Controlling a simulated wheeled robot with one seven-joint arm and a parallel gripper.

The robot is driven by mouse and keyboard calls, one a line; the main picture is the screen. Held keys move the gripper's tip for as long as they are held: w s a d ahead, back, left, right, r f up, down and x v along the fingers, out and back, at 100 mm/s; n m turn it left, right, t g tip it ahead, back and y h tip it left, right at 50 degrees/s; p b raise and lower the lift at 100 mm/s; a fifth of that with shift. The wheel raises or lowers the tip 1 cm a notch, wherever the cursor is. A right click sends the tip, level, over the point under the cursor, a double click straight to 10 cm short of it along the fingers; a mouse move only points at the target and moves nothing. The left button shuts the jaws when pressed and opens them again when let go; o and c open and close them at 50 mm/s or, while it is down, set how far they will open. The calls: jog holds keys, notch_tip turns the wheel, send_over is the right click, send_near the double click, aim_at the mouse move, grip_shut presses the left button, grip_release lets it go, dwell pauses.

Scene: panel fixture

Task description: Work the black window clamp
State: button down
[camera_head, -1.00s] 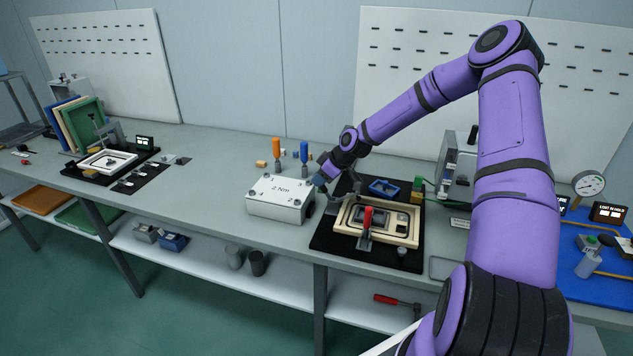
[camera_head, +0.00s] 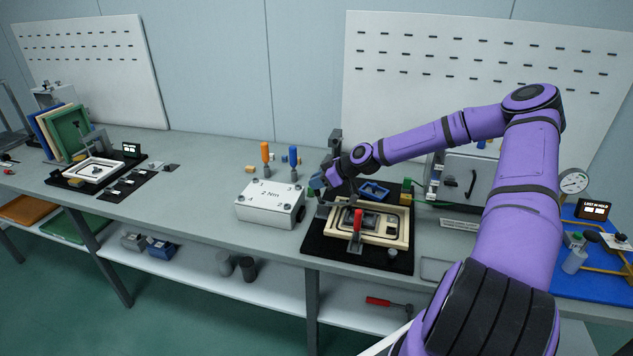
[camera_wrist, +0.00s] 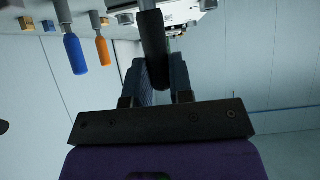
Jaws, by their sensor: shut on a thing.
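In the wrist view a black bar-like handle (camera_wrist: 152,40), which looks like the black window clamp's handle, lies between the two fingers of my gripper (camera_wrist: 160,82). The fingers are closed on it. In the head view my gripper (camera_head: 321,190) is at the back left corner of the black fixture base (camera_head: 318,244), beside the cream window frame (camera_head: 396,238). The rest of the black clamp is hard to make out there, dark against the base and partly hidden by my gripper. A second clamp with a red handle (camera_head: 358,220) stands upright at the frame's front side.
A white box marked 2 Nm (camera_head: 268,204) stands close left of my gripper. Orange (camera_head: 265,153) and blue (camera_head: 293,156) screwdrivers stand upright behind it. A blue part (camera_head: 374,190) lies behind the frame. A grey machine (camera_head: 470,180) stands to the right.

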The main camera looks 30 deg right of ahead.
jog(key=c, duration=1)
grip_release()
jog(key=shift+d, duration=0.1)
jog(key=v, duration=1)
jog(key=shift+s+r, duration=0.2)
jog(key=shift+s, duration=0.05)
jog(key=shift+d, duration=0.15)
